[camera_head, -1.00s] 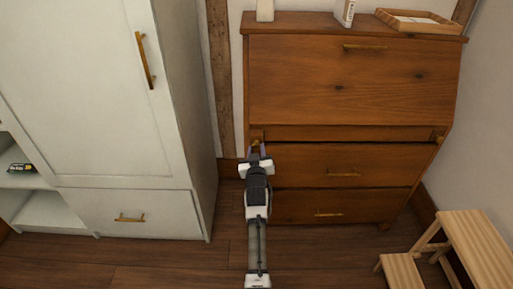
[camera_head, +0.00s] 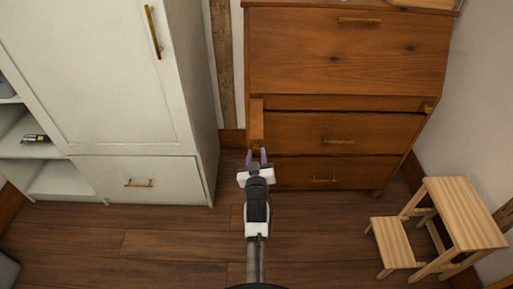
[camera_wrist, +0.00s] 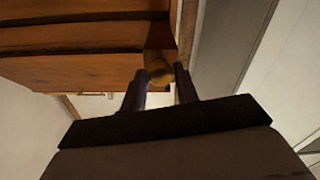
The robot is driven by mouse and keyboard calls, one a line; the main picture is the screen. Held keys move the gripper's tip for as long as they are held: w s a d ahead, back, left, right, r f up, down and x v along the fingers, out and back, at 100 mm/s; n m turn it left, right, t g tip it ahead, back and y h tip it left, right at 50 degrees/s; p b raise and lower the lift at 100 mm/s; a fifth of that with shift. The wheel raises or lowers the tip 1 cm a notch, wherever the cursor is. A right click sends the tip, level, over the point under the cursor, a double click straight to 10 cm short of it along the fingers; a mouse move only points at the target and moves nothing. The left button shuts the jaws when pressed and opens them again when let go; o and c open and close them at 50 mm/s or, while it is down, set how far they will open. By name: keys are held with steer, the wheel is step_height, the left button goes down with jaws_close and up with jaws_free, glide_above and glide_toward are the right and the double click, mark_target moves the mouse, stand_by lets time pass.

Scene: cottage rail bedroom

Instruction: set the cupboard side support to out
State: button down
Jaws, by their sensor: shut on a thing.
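The cupboard is a brown wooden bureau (camera_head: 340,75) with a sloping front panel and drawers below. Its left side support (camera_head: 257,118) sticks out from the front, toward me. My gripper (camera_head: 257,156) is shut on the brass knob at the support's front end. In the wrist view the round knob (camera_wrist: 160,72) sits between the two dark fingers, with the support (camera_wrist: 163,32) running back behind it. The right side support (camera_head: 428,108) appears pushed in, with only its front end and knob showing.
A white wardrobe (camera_head: 110,90) with open shelves stands to the left. A wooden step stool (camera_head: 460,212) stands on the right, by the wall. The wooden floor (camera_head: 180,245) in front of the bureau is clear.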

steer(key=shift+s, duration=0.25)
steer(key=c, duration=1.1)
jaws_free()
steer(key=shift+o, duration=0.2)
steer(key=shift+s, duration=0.1)
